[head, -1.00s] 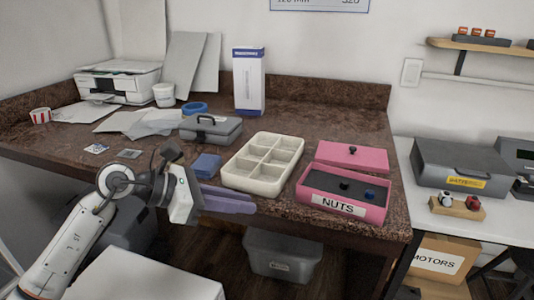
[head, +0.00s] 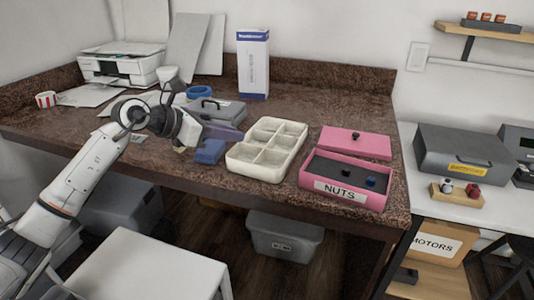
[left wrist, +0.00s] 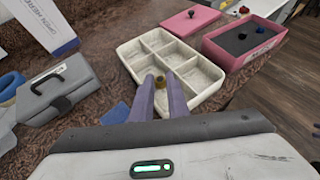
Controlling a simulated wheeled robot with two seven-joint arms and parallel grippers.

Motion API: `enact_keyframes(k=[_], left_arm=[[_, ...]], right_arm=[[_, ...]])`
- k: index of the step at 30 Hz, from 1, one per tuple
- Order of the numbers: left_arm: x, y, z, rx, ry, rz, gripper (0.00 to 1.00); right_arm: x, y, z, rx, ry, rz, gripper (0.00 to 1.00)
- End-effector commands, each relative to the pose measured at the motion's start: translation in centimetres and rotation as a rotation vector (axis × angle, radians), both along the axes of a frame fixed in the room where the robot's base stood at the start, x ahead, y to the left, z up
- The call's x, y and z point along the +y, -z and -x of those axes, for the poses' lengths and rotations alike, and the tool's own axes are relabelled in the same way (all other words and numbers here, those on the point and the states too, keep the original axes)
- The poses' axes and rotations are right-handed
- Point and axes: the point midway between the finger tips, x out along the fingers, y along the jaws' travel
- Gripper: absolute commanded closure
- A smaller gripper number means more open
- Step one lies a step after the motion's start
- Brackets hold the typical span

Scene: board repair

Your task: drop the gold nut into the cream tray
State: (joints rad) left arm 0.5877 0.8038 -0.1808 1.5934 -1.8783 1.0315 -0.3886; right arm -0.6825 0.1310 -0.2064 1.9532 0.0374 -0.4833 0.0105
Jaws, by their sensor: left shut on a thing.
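The cream tray (head: 240,172) sits on the brown countertop, with several open compartments; it also shows in the left wrist view (left wrist: 128,66). My left gripper (head: 238,134) is at the tray's left side in the head view, fingers pointing right. In the left wrist view its purple fingers (left wrist: 160,88) are shut on the gold nut (left wrist: 159,81), which lies between the tips. There the nut overlaps the tray's near left part; its height above it is hard to tell. The nut is not discernible in the head view. My right gripper is not in view.
A pink NUTS box (head: 310,188) with dark and blue pieces stands right of the tray, its pink lid (head: 340,140) behind. A grey case (head: 230,113) and a blue block (head: 209,152) are left of the tray. A tall white box (head: 253,65) stands behind.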

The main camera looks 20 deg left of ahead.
Motion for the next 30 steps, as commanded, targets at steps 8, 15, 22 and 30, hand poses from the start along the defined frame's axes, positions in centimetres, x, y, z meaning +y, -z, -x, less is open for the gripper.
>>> enact_keyframes(k=[8,15,22,30], left_arm=[[0.0,3.0,0.0,0.0,0.0,0.001,1.0],[0.0,3.0,0.0,0.0,0.001,0.0,1.0],[0.0,2.9,0.0,0.0,0.001,0.0,0.64],[0.2,2.9,0.2,-0.001,0.0,-0.001,0.64]], right_arm=[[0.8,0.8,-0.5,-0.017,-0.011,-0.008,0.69],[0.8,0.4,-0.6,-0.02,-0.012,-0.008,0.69],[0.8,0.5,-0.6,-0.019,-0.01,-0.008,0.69],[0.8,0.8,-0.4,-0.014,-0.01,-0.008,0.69]])
